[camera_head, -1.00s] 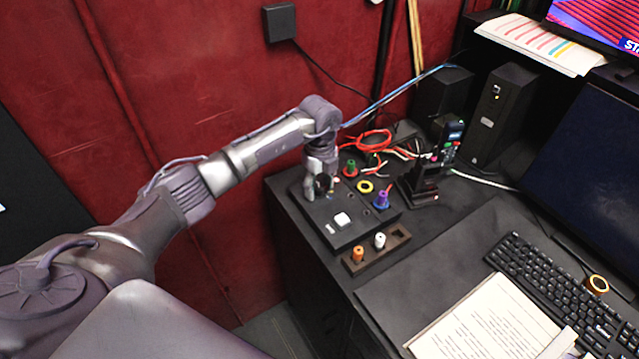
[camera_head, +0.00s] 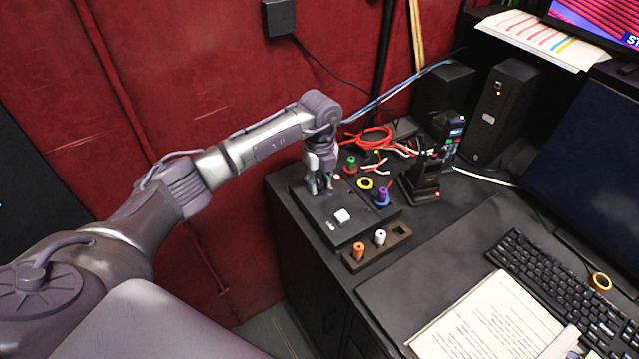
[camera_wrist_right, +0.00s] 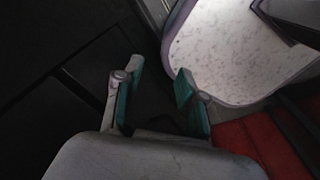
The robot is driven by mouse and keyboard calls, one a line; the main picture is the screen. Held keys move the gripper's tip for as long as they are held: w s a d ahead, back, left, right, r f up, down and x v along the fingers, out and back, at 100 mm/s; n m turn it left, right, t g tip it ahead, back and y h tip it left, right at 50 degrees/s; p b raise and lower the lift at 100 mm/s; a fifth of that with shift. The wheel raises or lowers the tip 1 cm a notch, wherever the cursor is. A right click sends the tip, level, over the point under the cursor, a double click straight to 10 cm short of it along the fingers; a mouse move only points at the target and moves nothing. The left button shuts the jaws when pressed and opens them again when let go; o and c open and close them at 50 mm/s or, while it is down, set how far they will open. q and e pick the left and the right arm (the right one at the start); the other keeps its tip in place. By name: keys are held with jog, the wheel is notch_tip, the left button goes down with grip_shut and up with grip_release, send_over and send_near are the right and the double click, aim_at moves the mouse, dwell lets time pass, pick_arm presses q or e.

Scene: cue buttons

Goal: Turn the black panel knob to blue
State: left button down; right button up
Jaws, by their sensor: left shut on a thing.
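Beside the panel stand a green-topped peg (camera_head: 350,163) with a red base, a yellow ring (camera_head: 365,184) and a purple-blue peg (camera_head: 382,196). In the right wrist view my right gripper (camera_wrist_right: 157,100) is open and empty, away from the panel.
A dark wooden block (camera_head: 372,253) in front of the panel holds an orange peg (camera_head: 358,251) and a white peg (camera_head: 380,238). Red cable (camera_head: 372,138) and loose wires lie behind. A handset in its stand (camera_head: 430,175), a keyboard (camera_head: 555,290) and papers (camera_head: 490,325) are to the right.

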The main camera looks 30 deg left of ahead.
pick_arm(q)
jog(key=m+b, duration=0.3)
jog(key=m, duration=0.2)
jog(key=shift+a+f+m, duration=0.1)
jog(key=shift+m, duration=0.2)
jog(key=m+b, duration=0.4)
jog(key=m, duration=0.2)
jog(key=m+b, duration=0.3)
jog(key=m, duration=0.2)
jog(key=shift+a+m, duration=0.1)
jog(key=shift+m, duration=0.2)
jog(key=m+b, duration=0.2)
jog(key=m, duration=0.3)
jog(key=shift+r, duration=0.2)
jog(key=shift+w, duration=0.1)
jog(key=c, duration=0.9)
grip_release()
jog(key=shift+o, duration=0.2)
